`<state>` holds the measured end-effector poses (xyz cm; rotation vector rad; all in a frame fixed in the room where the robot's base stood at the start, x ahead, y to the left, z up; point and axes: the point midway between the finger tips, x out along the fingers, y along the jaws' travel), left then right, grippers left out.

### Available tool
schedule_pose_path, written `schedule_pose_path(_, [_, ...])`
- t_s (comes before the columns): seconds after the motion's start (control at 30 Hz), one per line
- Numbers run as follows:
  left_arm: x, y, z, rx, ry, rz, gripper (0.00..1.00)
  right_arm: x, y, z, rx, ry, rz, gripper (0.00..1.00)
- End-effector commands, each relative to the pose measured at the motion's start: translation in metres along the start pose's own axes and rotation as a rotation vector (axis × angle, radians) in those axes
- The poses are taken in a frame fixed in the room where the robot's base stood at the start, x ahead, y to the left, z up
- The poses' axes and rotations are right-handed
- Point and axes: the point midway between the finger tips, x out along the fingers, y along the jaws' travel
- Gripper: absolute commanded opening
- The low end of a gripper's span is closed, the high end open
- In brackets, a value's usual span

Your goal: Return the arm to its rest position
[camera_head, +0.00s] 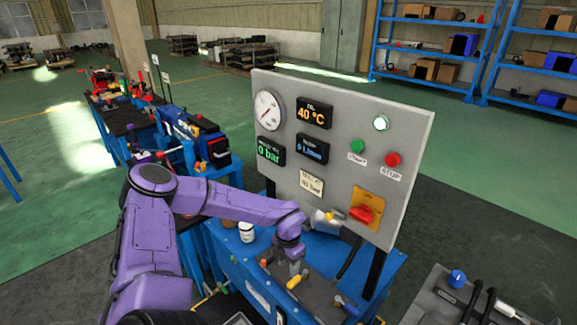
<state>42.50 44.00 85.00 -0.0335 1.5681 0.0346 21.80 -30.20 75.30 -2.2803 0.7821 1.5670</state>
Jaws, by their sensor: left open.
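My left arm (152,240), in purple, comes in from the lower left and reaches across to the blue bench in front of the grey control panel. My left gripper (291,268) is open, pointing down just above the bench top; its fingers are small and partly hidden by the wrist. I cannot tell whether it touches the small fittings beside it. A yellow-handled part (297,281) lies close by it. My right gripper is not in view.
The grey control panel (330,140) stands behind my wrist, with a gauge, displays, buttons and a red switch (361,213). A white jar (246,231) stands on the blue bench (385,268). Another unit (440,300) is at lower right. Green floor is open at the right.

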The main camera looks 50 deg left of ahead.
Motion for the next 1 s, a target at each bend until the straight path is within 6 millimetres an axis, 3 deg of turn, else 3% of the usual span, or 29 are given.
schedule_pose_path(0.13, [-0.008,0.000,-0.001,0.000,0.001,-0.001,0.47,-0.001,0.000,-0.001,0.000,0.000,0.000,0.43])
schedule_pose_path(0.73, [-0.007,0.003,0.002,0.030,-0.011,0.022,0.47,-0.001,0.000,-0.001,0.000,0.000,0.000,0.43])
schedule_pose_path(0.87, [-0.005,0.004,0.004,0.201,-0.051,0.138,0.47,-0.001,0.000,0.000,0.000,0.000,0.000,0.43])
schedule_pose_path(1.0, [0.013,-0.015,-0.001,0.622,-0.043,0.380,0.47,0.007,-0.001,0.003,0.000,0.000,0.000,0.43])
